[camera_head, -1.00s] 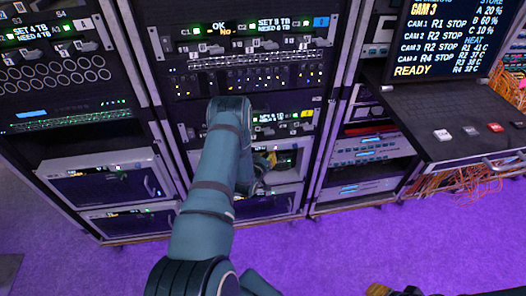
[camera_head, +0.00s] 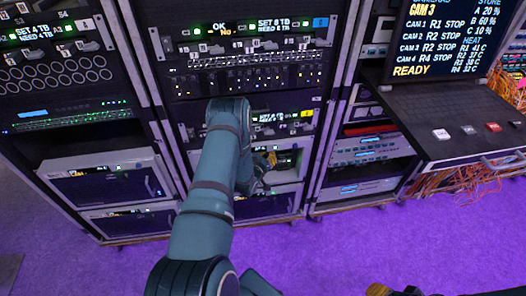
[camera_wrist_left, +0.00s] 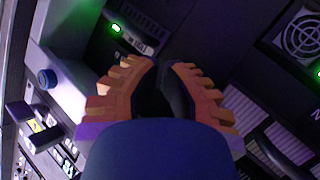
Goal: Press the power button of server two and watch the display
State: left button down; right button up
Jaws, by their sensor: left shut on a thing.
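Server two looks to be the unit with the yellow tag (camera_head: 307,113) in the middle rack; its small green and white display (camera_head: 275,117) is too small to read surely. The power button cannot be made out in the head view. My left gripper (camera_head: 266,160) is lower, at the front of a light-framed unit (camera_head: 288,178) below it. In the left wrist view its ridged orange fingers (camera_wrist_left: 165,88) are closed around a dark part (camera_wrist_left: 172,92), perhaps a handle. My right gripper (camera_head: 392,290) shows only as a yellow and black tip at the bottom edge.
The unit above has a blue tag (camera_head: 320,22) and a display reading OK. A screen (camera_head: 445,38) reads READY above a dark shelf (camera_head: 460,115) with small buttons. Orange cables (camera_head: 440,185) hang below it. The purple floor (camera_head: 330,250) in front is clear.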

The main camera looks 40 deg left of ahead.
pick_arm(q)
jog(key=shift+w+a+r, duration=0.3)
jog(key=shift+a+r, duration=0.2)
jog(key=shift+a, duration=0.2)
jog(key=shift+s+d+f, duration=0.1)
jog(key=shift+s, duration=0.05)
dwell(0.5)
jog(key=shift+d, duration=0.1)
jog(key=s+d, duration=0.1)
jog(key=s+d+p, duration=0.1)
jog(key=d, duration=0.1)
jog(key=s+d, duration=0.1)
jog(key=shift+d+f, duration=0.15)
jog(key=shift+f, duration=0.15)
dwell(0.8)
